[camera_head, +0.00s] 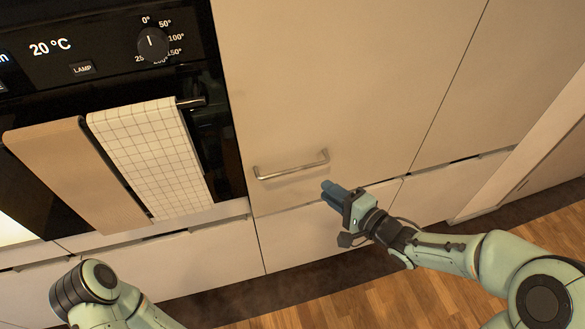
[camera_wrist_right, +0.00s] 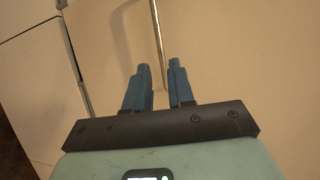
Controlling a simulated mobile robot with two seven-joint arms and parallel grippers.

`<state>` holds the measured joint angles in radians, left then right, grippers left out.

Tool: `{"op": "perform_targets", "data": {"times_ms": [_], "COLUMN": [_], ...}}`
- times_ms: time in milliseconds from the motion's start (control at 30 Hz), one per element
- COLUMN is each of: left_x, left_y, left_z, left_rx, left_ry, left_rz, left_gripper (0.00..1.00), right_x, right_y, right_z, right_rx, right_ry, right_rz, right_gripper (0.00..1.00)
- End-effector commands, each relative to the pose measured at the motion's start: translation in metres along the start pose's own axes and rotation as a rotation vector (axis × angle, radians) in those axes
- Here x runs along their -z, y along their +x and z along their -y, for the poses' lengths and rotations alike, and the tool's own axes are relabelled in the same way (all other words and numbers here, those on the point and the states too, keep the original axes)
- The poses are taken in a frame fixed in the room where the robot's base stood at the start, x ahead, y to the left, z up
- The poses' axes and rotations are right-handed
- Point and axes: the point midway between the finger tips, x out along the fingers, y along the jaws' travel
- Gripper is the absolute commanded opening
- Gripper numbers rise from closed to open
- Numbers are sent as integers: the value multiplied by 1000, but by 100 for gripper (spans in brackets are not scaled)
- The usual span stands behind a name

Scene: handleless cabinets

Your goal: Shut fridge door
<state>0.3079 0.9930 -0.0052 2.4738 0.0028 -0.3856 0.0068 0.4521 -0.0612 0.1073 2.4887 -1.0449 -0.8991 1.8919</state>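The fridge door appears to be the tall beige panel (camera_head: 330,80) right of the oven; it also fills much of the right wrist view (camera_wrist_right: 220,50). It looks about flush with its neighbours, but I cannot tell whether it is fully shut. Its metal bar handle (camera_head: 291,170) is near the lower edge, and shows in the wrist view (camera_wrist_right: 157,40) beyond the fingertips. My right gripper (camera_head: 328,187) is just below and right of the handle. In the wrist view its two fingers (camera_wrist_right: 159,66) are apart with nothing between them. My left gripper is out of view; only part of that arm shows.
The black oven (camera_head: 225,150) at the left carries a brown towel (camera_head: 75,170) and a checked towel (camera_head: 150,150). Another beige panel (camera_head: 510,75) adjoins on the right. Low drawer fronts (camera_head: 300,238) run beneath. The wooden floor (camera_head: 390,305) is clear in front.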

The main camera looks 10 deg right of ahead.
Motion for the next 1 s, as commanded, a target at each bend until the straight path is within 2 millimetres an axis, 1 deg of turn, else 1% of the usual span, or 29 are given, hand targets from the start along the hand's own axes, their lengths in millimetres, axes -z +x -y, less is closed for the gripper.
{"op": "perform_targets", "data": {"times_ms": [167, 400, 500, 600, 700, 800, 1000], "left_x": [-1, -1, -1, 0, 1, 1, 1], "left_y": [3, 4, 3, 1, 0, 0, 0], "left_z": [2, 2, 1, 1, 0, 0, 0], "left_rx": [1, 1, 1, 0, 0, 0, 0], "left_ry": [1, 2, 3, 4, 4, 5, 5], "left_rz": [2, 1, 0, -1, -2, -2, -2], "left_gripper": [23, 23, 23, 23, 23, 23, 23], "right_x": [-2, -2, -1, -1, -1, 0, 0], "right_y": [26, 79, 98, 112, 123, 128, 130], "right_z": [-2, -2, -1, 0, 0, -1, -1], "right_rx": [-1, 0, -1, 0, -1, -1, -1], "right_ry": [2, 2, 1, 0, 0, -1, -1], "right_rz": [6, 5, 4, 3, 2, 1, -1], "right_gripper": [23, 23, 23, 23, 23, 23, 23]}}
